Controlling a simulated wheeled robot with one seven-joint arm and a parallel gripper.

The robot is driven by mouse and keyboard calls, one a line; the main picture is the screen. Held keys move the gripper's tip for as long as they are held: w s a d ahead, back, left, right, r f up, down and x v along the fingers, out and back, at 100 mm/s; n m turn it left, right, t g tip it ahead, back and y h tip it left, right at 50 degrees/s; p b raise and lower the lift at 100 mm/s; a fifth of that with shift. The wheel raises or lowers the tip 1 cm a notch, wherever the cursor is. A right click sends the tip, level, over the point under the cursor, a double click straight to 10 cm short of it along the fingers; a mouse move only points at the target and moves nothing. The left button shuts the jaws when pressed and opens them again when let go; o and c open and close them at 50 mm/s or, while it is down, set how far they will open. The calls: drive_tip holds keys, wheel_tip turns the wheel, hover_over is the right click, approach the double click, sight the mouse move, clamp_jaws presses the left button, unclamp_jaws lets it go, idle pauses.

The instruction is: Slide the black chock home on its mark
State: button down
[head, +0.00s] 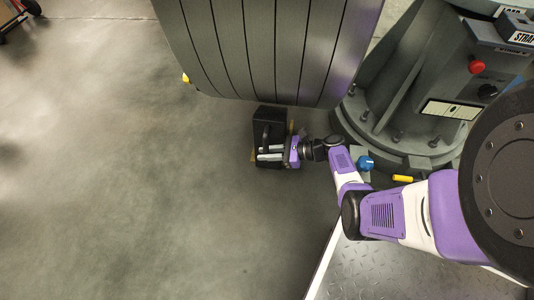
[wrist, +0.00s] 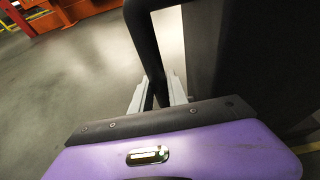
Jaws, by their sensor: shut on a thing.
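The black chock (head: 270,117) stands on the floor just below the large grey steel coil (head: 265,50) in the head view. I cannot tell whether they touch. My gripper (head: 268,153) is shut on the chock's black handle. In the wrist view the two pale fingers (wrist: 158,92) close around the dark handle bar (wrist: 143,40), with the chock's dark body (wrist: 245,60) to the right. Small yellowish bits of a floor mark (head: 253,156) show beside the chock. The rest of the mark is hidden by the chock and my gripper.
A yellow piece (head: 186,78) shows at the coil's left edge. The concrete floor (head: 120,180) at left is clear.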

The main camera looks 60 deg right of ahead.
drive_tip(key=shift+w+d, duration=0.25)
drive_tip(key=shift+d, duration=0.5)
drive_tip(key=shift+w+d, duration=0.3)
drive_tip(key=shift+d, duration=0.45)
drive_tip(key=shift+w+d, duration=0.25)
drive_tip(key=shift+d, duration=0.5)
